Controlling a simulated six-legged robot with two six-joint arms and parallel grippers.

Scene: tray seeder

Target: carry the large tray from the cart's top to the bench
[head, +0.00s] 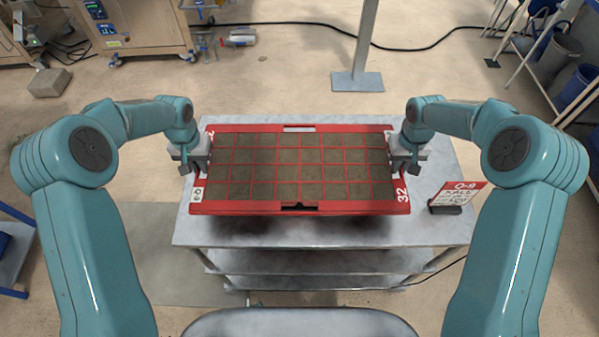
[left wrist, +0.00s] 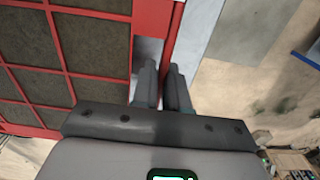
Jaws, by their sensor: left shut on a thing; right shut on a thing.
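The large tray (head: 295,207) is red with a grid of soil-filled cells and lies level over the top of the grey metal cart (head: 300,232). My left gripper (head: 188,163) is shut on the tray's left end wall. My right gripper (head: 412,158) is shut on its right end, above the white number 32. In the left wrist view the fingers (left wrist: 162,85) straddle the red rim of the tray (left wrist: 108,60), beside a slot. The bench cannot be made out.
A red and white sign (head: 461,203) reading KALE stands on the cart's right side. A post with a foot plate (head: 357,81) stands behind the cart. Machines (head: 130,25) are at the back left, with cables across the floor. Blue bins (head: 578,85) stand at the right.

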